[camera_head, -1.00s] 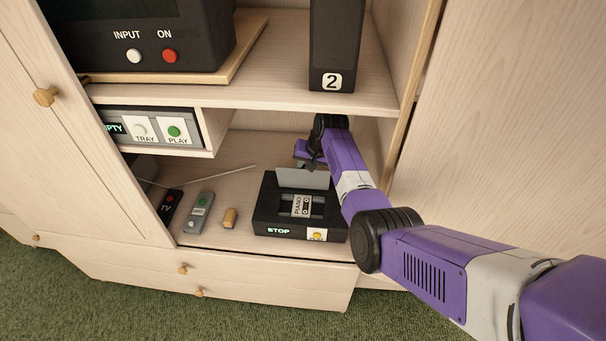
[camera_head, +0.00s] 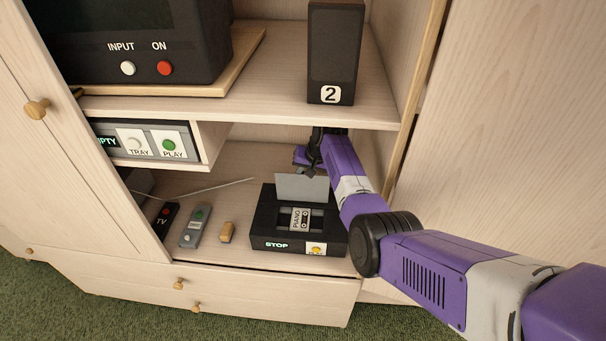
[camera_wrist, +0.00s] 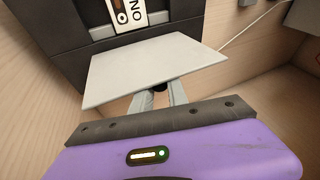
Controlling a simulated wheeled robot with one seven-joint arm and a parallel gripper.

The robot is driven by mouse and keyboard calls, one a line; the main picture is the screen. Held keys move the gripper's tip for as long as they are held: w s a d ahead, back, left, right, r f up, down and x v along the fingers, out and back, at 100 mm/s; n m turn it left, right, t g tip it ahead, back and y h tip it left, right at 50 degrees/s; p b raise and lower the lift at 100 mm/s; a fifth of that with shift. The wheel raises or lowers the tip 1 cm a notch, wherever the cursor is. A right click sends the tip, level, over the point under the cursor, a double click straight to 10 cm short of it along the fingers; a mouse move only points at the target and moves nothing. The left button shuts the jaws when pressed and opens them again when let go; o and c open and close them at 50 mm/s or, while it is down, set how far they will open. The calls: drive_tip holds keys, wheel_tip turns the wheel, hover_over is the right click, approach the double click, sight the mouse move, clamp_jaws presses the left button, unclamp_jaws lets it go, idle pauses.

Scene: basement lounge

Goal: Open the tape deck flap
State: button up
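The black tape deck (camera_head: 262,222) sits on the lower shelf, with a lit STOP display and a yellow button on its front. A cassette labelled PIANO (camera_head: 299,219) lies in its well. The light grey flap (camera_head: 301,187) stands raised at the back of the deck, showing the well. In the wrist view the flap (camera_wrist: 150,68) is a broad plate across the middle. My gripper (camera_wrist: 160,93) is behind the flap, on the side away from the cassette. Its fingertips are hidden by the flap, so its opening and any contact are unclear.
Left of the deck lie a small tan block (camera_head: 227,232), a grey remote (camera_head: 195,227) and a black TV remote (camera_head: 164,219). A thin rod (camera_head: 205,190) lies behind them. The upper shelf (camera_head: 270,104) is above my gripper, and the cabinet's right wall is close to my arm.

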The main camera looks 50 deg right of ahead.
drive_tip(key=o, duration=0.4)
drive_tip(key=shift+p+v, duration=0.45)
drive_tip(key=shift+v, duration=3.5)
drive_tip(key=shift+w, duration=0.1)
